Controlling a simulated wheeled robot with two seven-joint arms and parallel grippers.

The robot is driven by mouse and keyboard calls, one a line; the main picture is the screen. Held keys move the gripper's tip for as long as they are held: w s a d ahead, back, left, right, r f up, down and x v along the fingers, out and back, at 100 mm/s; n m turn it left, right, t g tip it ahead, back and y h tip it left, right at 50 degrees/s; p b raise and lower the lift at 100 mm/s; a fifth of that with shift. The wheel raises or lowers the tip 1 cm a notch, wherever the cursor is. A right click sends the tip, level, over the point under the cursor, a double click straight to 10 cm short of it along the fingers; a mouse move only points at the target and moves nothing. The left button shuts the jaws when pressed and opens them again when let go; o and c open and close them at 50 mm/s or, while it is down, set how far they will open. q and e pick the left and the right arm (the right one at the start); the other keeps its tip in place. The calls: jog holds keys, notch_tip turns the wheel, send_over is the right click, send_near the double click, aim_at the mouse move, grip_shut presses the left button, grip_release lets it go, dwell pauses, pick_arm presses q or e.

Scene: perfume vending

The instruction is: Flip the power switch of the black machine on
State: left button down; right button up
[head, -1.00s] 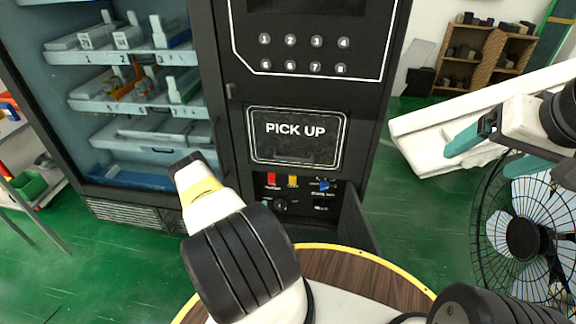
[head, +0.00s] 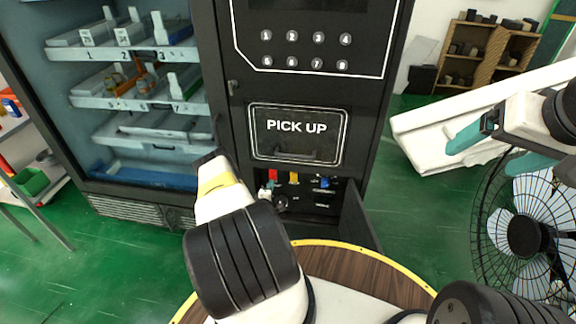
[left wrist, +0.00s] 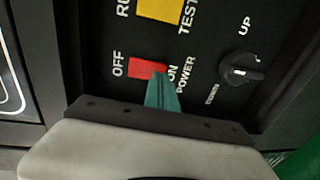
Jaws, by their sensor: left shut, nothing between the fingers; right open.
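The black machine (head: 228,40) stands ahead with an open lower compartment under its PICK UP hatch (head: 297,136). In that compartment, the red power switch (head: 272,175) also shows in the left wrist view (left wrist: 146,68), between the labels OFF and ON. My left gripper (left wrist: 163,92) is shut and empty, its teal fingertips at the switch's lower edge, on the ON side. I cannot tell whether they press it. In the head view, the left gripper (head: 267,189) is small and partly hidden. My right gripper (head: 497,150) is open and empty, far right of the machine.
The compartment's open door (head: 357,217) stands right of the switches. A yellow switch (left wrist: 160,10) and a black knob (left wrist: 241,68) neighbour the red one. A round wooden table (head: 345,268) is in front. A fan (head: 525,236) and white slanted panel (head: 435,140) are at right.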

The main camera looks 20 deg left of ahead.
pick_arm(q)
jog(key=shift+w+a+f, duration=0.1)
jog(key=shift+w+a, duration=0.1)
jog(key=shift+w, duration=0.5)
jog(key=shift+w, duration=0.1)
